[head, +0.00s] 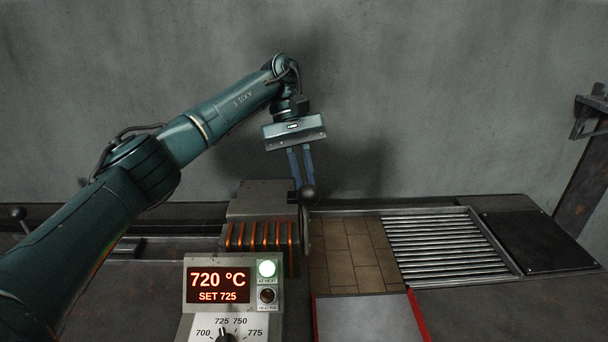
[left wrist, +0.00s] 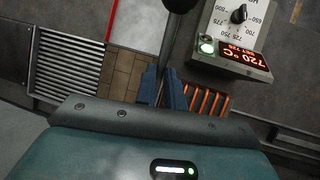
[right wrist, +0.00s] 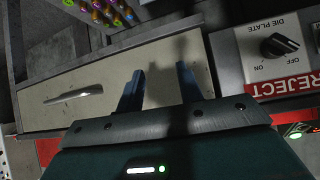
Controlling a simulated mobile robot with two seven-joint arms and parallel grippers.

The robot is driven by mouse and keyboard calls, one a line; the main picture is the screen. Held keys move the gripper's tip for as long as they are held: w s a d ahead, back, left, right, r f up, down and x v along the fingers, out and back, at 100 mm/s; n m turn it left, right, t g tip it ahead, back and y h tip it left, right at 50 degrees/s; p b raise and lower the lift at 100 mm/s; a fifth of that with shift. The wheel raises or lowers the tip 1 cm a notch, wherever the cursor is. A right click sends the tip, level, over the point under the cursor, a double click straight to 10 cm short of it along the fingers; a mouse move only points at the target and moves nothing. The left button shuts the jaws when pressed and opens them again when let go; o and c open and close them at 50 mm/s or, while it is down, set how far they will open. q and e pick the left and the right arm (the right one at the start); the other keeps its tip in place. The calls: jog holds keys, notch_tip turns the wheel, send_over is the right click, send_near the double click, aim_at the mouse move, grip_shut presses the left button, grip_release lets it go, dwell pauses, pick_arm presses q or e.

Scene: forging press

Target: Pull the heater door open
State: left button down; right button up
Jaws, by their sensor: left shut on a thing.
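The heater (head: 262,205) is a grey box with glowing orange bars along its near side. They also show in the left wrist view (left wrist: 205,103). Its door (head: 304,236) is a dark, thin plate at the box's right side, seen nearly edge-on, with a black ball knob (head: 308,195) on top. My left gripper (head: 303,181) reaches down from above and is shut on the door's handle, just behind the knob; the exact contact is partly hidden. In the left wrist view, my left fingers (left wrist: 163,80) straddle the thin dark handle. My right gripper (right wrist: 158,82) is open and empty.
A control box (head: 232,284) reading 720 °C stands in front of the heater. Right of the door lie brown tiles (head: 350,255), a roller section (head: 445,245) and a red-edged plate (head: 368,318). The right wrist view shows a pale drawer front (right wrist: 60,105) and a die plate switch (right wrist: 280,46).

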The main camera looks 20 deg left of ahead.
dwell(0.4)
